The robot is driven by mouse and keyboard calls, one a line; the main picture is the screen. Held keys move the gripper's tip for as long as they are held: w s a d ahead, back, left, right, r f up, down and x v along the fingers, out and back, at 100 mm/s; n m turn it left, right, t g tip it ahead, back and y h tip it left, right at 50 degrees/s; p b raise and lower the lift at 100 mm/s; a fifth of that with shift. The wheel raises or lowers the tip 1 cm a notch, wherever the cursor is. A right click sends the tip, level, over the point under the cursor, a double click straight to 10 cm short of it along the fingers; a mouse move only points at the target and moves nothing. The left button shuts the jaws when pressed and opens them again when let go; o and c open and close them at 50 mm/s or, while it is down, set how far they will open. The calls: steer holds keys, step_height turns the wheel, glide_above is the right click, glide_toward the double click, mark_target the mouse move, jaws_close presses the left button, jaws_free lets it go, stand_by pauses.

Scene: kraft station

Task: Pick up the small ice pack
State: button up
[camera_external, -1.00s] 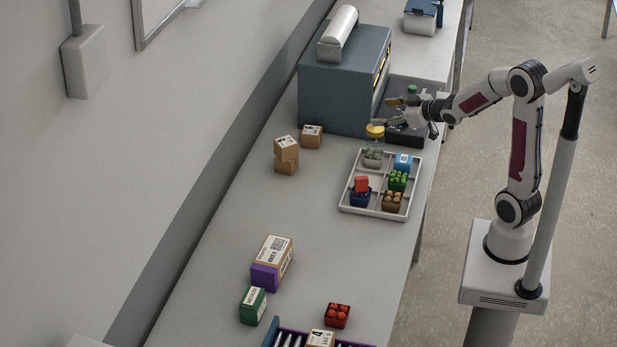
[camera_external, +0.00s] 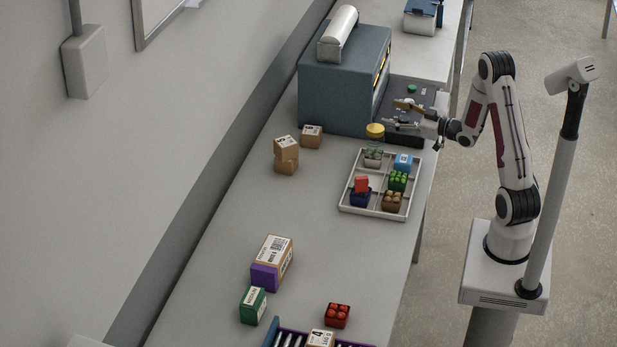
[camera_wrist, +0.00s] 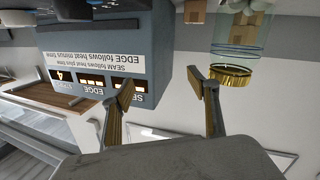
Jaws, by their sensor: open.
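A small light-blue block with a white label (camera_external: 403,161) sits in the back right compartment of the white divided tray (camera_external: 347,209). It may be the small ice pack; the picture is too small to confirm. My gripper (camera_external: 399,114) is open and empty, beyond the tray's back edge, in front of the blue-grey machine. It is apart from the light-blue block. In the wrist view the two fingers (camera_wrist: 165,90) stand wide apart with nothing between them. The light-blue block cannot be made out there.
A clear jar with a yellow lid (camera_external: 375,131) stands at the tray's back left, close to my gripper; it also shows in the wrist view (camera_wrist: 231,74). The blue-grey machine (camera_external: 335,95) stands behind. Small cartons (camera_external: 286,155) stand left.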

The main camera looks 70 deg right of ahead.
mark_target(400, 159)
steer(key=s+a+f+n+y, duration=0.1)
steer(key=a+f, duration=0.1)
steer(key=s+a+f+n+y, duration=0.1)
steer(key=a+y, duration=0.1)
steer(key=a, duration=0.1)
steer(key=s+a+f+n+t+y, duration=0.1)
steer(key=s+a+f, duration=0.1)
steer(key=a, duration=0.1)
steer(key=shift+s+a+f+n+y, duration=0.1)
steer(key=shift+a+f+n+y, duration=0.2)
steer(key=shift+f+y, duration=0.1)
steer(key=s+f+m, duration=0.1)
steer(key=s, duration=0.1)
steer(key=s+f+m, duration=0.1)
steer(key=s+f, duration=0.1)
steer(key=s, duration=0.1)
steer(key=s+a+f, duration=0.1)
steer(key=s+f, duration=0.1)
steer(key=s, duration=0.1)
steer(key=shift+s+f+m, duration=0.1)
steer(key=shift+s+m, duration=0.1)
steer(key=shift+m, duration=0.2)
steer(key=shift+w, duration=1.35)
steer(key=shift+w, duration=0.1)
steer(key=shift+w+r, duration=0.2)
steer(key=shift+w, duration=2.3)
